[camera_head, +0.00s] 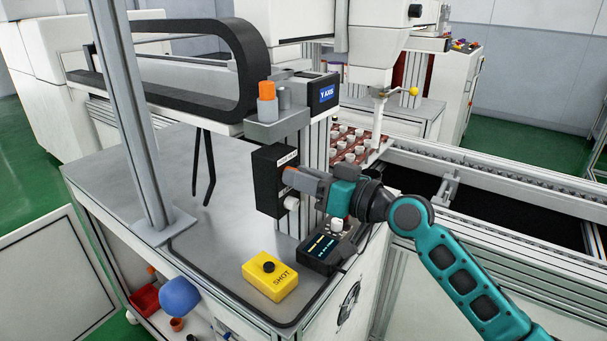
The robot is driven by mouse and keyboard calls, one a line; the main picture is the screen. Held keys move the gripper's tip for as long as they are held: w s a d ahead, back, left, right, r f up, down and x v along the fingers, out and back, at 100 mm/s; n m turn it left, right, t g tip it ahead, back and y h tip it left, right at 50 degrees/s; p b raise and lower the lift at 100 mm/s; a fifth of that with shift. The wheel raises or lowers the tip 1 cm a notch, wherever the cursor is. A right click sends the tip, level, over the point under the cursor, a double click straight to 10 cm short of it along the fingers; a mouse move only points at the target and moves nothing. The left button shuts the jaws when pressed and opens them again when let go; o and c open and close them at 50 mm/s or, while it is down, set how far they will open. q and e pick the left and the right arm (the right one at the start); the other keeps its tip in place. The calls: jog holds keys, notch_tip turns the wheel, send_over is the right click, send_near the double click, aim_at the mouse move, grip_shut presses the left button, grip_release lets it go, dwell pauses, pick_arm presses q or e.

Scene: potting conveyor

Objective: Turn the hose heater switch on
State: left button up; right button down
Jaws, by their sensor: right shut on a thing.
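The black hose heater box (267,181) stands upright at the middle of the bench, with a white label at the top of its front face. A small orange-brown part, apparently the heater switch (289,172), shows at my right fingertips. My right gripper (293,180) reaches in from the right and is shut on this switch against the box's front face. The fingers hide most of the switch, and I cannot tell its on or off position. A white round knob (291,203) sits just below the fingers. My left gripper is not in view.
A yellow SHOT button box (270,276) and a black display unit (322,252) stand on the bench below my gripper. An orange-capped bottle (267,102) is above the heater box. A tray of white cups (371,146) lies behind.

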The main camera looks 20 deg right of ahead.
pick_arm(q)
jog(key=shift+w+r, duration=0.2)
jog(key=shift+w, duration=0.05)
pick_arm(e)
jog(key=c, duration=0.9)
grip_release()
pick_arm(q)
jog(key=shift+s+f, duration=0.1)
pick_arm(e)
jog(key=shift+s+d, duration=0.1)
pick_arm(q)
jog(key=b, duration=0.1)
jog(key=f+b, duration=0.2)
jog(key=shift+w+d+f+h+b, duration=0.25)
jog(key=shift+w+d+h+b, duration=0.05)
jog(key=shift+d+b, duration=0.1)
pick_arm(e)
jog(key=v, duration=1.2)
jog(key=shift+s+d, duration=0.2)
jog(key=shift+d, duration=0.05)
